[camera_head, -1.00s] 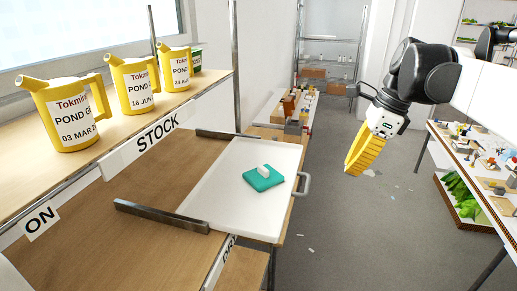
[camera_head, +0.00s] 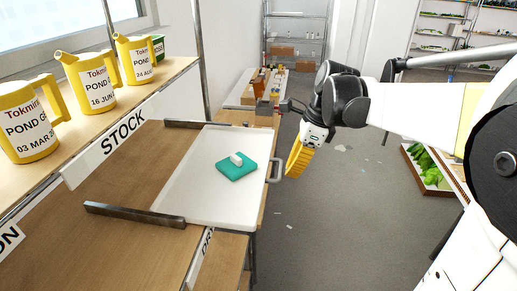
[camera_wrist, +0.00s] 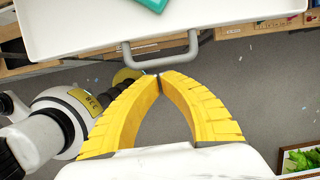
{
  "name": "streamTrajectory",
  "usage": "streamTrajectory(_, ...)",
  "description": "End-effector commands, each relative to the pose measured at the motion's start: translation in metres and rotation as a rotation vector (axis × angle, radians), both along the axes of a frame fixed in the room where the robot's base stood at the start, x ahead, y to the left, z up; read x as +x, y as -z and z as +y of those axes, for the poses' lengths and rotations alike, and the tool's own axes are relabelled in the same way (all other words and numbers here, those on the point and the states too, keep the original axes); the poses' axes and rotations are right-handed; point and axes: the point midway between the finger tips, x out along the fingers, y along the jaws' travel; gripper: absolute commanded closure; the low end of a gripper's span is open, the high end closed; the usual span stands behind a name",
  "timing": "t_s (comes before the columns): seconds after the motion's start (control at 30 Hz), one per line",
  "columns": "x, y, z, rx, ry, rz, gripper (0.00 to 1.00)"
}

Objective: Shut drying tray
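The drying tray (camera_head: 195,203) is a white sliding tray, pulled out between two dark metal rails, with a teal block and a small white piece lying on it. Its grey handle (camera_head: 277,167) sticks out at its right edge. In the wrist view the handle (camera_wrist: 160,60) is at the top, just beyond my fingertips. My gripper (camera_head: 291,172) has yellow fingers and is just right of the handle. In the wrist view my gripper (camera_wrist: 160,78) has its fingertips together with nothing between them. Whether the tips touch the handle I cannot tell.
Yellow watering cans (camera_head: 88,82) stand on the STOCK shelf (camera_head: 125,140) at left. The rails (camera_head: 133,214) flank the tray. A bench with small items (camera_head: 265,95) is behind. A box of green plants (camera_head: 428,165) is at right.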

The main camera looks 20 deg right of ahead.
Motion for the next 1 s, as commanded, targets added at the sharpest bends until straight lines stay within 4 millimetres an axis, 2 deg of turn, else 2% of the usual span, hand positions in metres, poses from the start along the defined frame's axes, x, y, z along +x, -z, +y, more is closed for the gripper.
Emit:
streamTrajectory(0.17,0.003,0.0,0.004,0.0,-0.001,0.0,1.0)
streamTrajectory(0.27,0.009,0.001,0.014,0.0,-0.004,0.0,1.0)
streamTrajectory(0.7,0.059,0.002,0.087,0.0,-0.005,0.0,1.0)
streamTrajectory(1.0,0.081,0.001,0.12,0.0,-0.002,0.0,1.0)
